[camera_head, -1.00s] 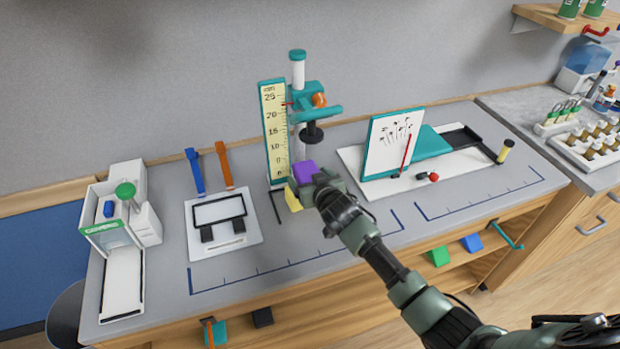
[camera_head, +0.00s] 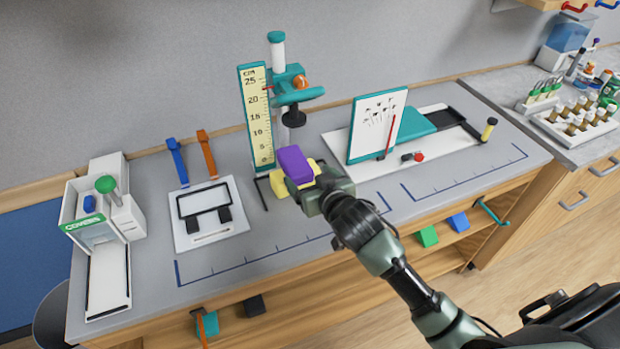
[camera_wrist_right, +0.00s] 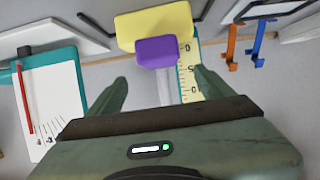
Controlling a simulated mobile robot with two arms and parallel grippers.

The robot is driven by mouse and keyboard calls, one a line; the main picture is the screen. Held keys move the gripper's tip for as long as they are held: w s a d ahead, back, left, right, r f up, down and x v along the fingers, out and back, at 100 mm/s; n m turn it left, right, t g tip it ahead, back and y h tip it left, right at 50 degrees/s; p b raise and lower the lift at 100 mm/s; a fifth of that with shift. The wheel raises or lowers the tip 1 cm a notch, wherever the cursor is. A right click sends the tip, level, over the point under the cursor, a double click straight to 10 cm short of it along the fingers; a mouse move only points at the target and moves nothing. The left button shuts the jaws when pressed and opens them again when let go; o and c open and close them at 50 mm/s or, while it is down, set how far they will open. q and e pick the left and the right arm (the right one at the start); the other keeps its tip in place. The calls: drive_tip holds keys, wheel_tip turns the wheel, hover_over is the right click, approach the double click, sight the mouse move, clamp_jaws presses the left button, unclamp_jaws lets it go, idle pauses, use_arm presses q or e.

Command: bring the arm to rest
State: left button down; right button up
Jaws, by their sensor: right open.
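A purple block (camera_head: 294,163) sits on a yellow block (camera_head: 279,185) at the foot of the teal measuring stand (camera_head: 276,55). My right gripper (camera_head: 312,190) is just to the right of and in front of the blocks in the head view. In the right wrist view my right gripper (camera_wrist_right: 160,75) is open, its fingers apart with nothing held between them. The purple block (camera_wrist_right: 157,52) and yellow block (camera_wrist_right: 153,25) show beyond the fingertips there. My left gripper is not in view.
The ruler (camera_head: 257,110) and the stand's black weight-like part (camera_head: 294,118) are close behind the blocks. A white device (camera_head: 100,205) is at the left. The grey bench front (camera_head: 280,245) is mostly clear.

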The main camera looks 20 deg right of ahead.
idle(0.5)
drive_tip(key=s+f+g, duration=0.1)
drive_tip(key=s+f, duration=0.1)
drive_tip(key=s, duration=0.2)
drive_tip(key=s+f+g, duration=0.1)
drive_tip(key=s+f, duration=0.2)
drive_tip(key=s, duration=0.1)
drive_tip(key=s+f+g, duration=0.2)
drive_tip(key=s, duration=0.2)
drive_tip(key=shift+d+f, duration=0.1)
drive_tip(key=shift+f, duration=0.05)
drive_tip(key=s+f+n+g, duration=0.1)
drive_tip(key=s+f+g, duration=0.15)
drive_tip(key=s, duration=0.75)
drive_tip(key=s+f+n+g, duration=0.15)
drive_tip(key=s+g, duration=0.25)
drive_tip(key=s, duration=0.5)
wheel_tip(320, 180, down, 28)
drive_tip(key=s+b, duration=0.1)
drive_tip(key=b, duration=0.2)
drive_tip(key=s+d+f+g+b, duration=0.2)
drive_tip(key=s+d+f, duration=0.1)
drive_tip(key=s+f, duration=1.4)
drive_tip(key=shift+s+f, duration=0.2)
drive_tip(key=shift+f, duration=0.75)
